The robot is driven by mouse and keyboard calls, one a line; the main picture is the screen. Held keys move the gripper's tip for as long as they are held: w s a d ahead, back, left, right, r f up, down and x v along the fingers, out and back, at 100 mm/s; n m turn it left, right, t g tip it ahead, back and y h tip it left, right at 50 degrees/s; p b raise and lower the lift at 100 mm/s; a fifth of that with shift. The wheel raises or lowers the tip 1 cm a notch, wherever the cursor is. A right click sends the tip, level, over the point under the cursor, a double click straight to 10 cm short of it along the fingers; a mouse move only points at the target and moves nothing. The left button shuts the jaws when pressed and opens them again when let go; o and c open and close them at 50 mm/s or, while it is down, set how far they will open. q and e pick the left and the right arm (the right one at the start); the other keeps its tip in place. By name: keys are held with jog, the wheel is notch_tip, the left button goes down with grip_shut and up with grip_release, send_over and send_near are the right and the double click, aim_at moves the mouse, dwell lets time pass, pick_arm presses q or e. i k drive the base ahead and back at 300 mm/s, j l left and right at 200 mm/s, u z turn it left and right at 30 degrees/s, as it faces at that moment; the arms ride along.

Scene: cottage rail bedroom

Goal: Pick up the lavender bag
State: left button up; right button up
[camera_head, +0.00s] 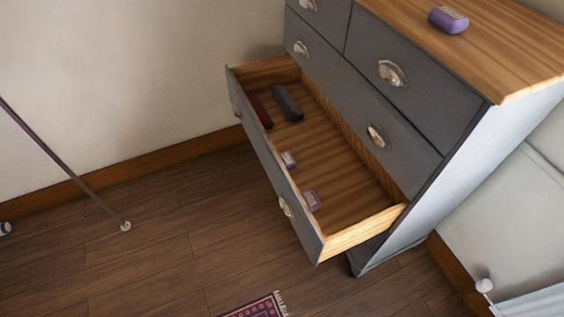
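A small purple pouch with a pale label, which looks like a lavender bag (448,20), lies on the wooden top of the dresser near its far edge. Two smaller-looking purple and white pouches lie inside the open drawer, one (289,160) near the middle of its front panel and one (311,201) closer to its near end. I cannot tell which of the three is meant. Neither of my grippers shows in this view.
The dresser's lower drawer (365,233) stands pulled out, with a dark red roll (261,111) and a dark grey roll (287,103) at its far end. A patterned rug (258,308) lies at the bottom edge.

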aim_at(287, 159)
jog(key=i+j+z, duration=0.2)
jog(key=j, duration=0.2)
jog(key=i+j+z, duration=0.15)
jog(key=j, duration=0.25)
jog(key=i+j+z, duration=0.2)
jog(key=j, duration=0.25)
jog(key=k+l, duration=0.05)
jog(key=k, duration=0.05)
